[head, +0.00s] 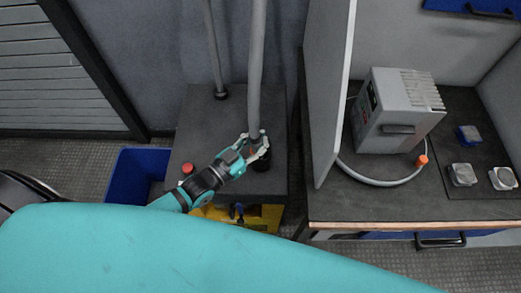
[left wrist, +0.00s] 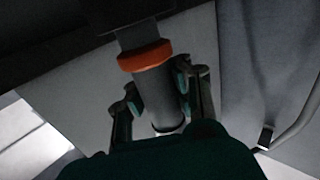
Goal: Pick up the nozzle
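The nozzle is a grey cylinder (left wrist: 158,97) with an orange ring, seen between my fingers in the left wrist view. In the head view it is mostly hidden behind the fingers at the lower end of a thick grey upright hose (head: 255,90); a little orange shows there. My left gripper (head: 258,146) has a finger on each side of it, and both pads seem to touch it; it also shows in the left wrist view (left wrist: 158,92). My right gripper is not in view.
A dark cabinet top (head: 200,125) lies under my left gripper, with a red button (head: 187,168) and a thinner pipe (head: 213,50). A blue bin (head: 130,178) stands left. A grey partition (head: 333,90) separates it from a bench with a grey device (head: 396,110) and an orange-tipped cable (head: 385,183).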

